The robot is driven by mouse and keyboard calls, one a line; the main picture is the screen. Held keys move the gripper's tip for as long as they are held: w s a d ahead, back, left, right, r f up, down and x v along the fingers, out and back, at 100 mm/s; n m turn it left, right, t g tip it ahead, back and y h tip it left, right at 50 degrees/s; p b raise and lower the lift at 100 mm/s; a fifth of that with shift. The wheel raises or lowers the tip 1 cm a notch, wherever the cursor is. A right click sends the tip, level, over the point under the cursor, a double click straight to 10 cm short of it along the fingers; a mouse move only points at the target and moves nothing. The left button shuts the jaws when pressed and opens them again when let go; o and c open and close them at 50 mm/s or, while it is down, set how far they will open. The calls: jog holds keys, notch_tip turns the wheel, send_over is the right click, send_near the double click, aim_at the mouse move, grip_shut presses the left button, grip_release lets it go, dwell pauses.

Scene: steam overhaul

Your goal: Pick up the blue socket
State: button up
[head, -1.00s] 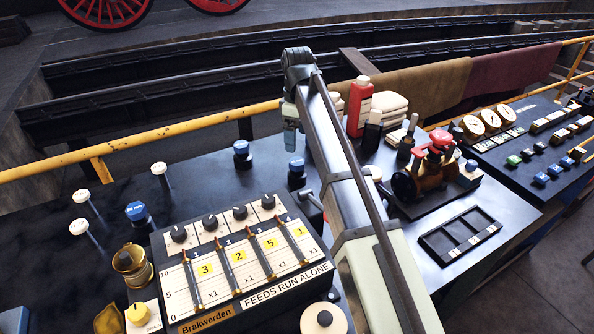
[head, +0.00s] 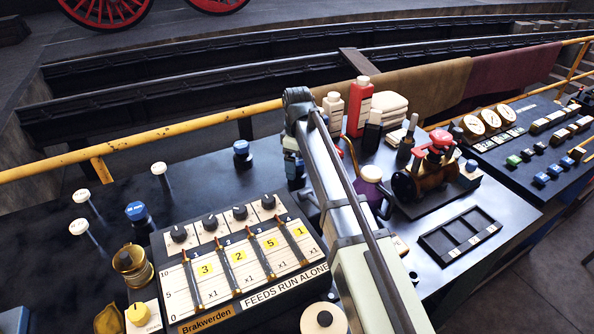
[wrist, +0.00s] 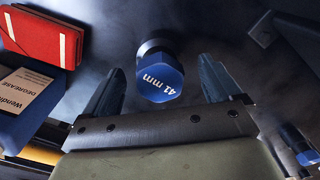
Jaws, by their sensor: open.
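The blue socket (wrist: 160,80) is a hexagonal blue cap marked "41 mm", with a grey round part beyond it. In the wrist view it sits between the two open fingers of my gripper (wrist: 161,68), with a gap on both sides. In the head view my gripper (head: 293,165) hangs over the bench behind the dial panel, and the arm and gripper mostly hide the socket there. Other blue-topped pieces stand at the left (head: 136,212) and behind the panel (head: 241,150).
The dial panel (head: 245,260) stands just in front of the gripper. A red bottle (head: 359,108), a white bottle (head: 332,108) and a purple-and-white can (head: 371,180) stand to the right. A yellow rail (head: 180,131) runs behind. The wrist view shows a red book (wrist: 40,38).

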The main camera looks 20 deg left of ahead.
aim_at(297, 170)
notch_tip(297, 170, down, 3)
jog(key=shift+f, duration=0.15)
jog(key=c, duration=1.6)
